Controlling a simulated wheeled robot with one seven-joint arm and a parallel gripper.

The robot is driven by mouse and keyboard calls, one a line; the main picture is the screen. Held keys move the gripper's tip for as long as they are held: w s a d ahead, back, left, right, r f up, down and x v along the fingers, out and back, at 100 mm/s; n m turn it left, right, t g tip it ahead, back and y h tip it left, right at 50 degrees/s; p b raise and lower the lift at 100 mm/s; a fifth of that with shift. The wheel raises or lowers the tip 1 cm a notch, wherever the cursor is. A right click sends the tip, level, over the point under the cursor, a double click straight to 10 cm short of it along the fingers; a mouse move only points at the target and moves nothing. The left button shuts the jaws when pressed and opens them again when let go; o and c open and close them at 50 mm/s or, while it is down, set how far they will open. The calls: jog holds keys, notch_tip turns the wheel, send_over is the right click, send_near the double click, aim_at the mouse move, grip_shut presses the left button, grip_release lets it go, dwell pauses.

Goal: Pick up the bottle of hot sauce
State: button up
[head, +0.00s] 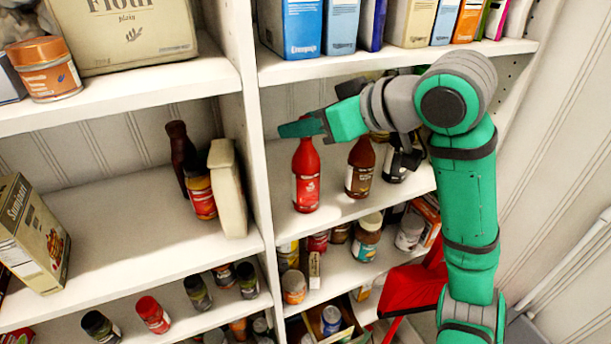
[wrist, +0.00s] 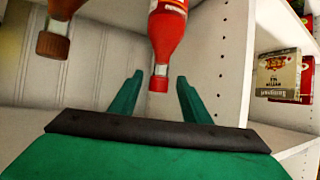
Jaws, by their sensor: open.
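A red bottle (head: 306,180) with a red label stands upright on the middle shelf of the right bay, close to the divider; it looks like the hot sauce. My gripper (head: 302,128) is open at the height of its top, and the fingers hide part of the cap. In the wrist view the red bottle (wrist: 168,35) appears upside down, its cap between the two open fingertips (wrist: 160,80). I cannot tell whether the fingers touch it. A brown sauce bottle (head: 360,168) stands to its right and also shows in the wrist view (wrist: 54,44).
The white divider (head: 250,120) is just left of the red bottle. The shelf above, holding several boxes (head: 302,27), is close over my arm. A dark bottle (head: 182,150) stands in the left bay. Jars (head: 366,238) fill the shelf below. A red object (head: 412,295) is lower right.

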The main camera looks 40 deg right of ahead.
jog(key=x, duration=0.4)
jog(key=shift+d, duration=0.1)
jog(key=shift+c, duration=0.3)
grip_shut()
dwell(1.0)
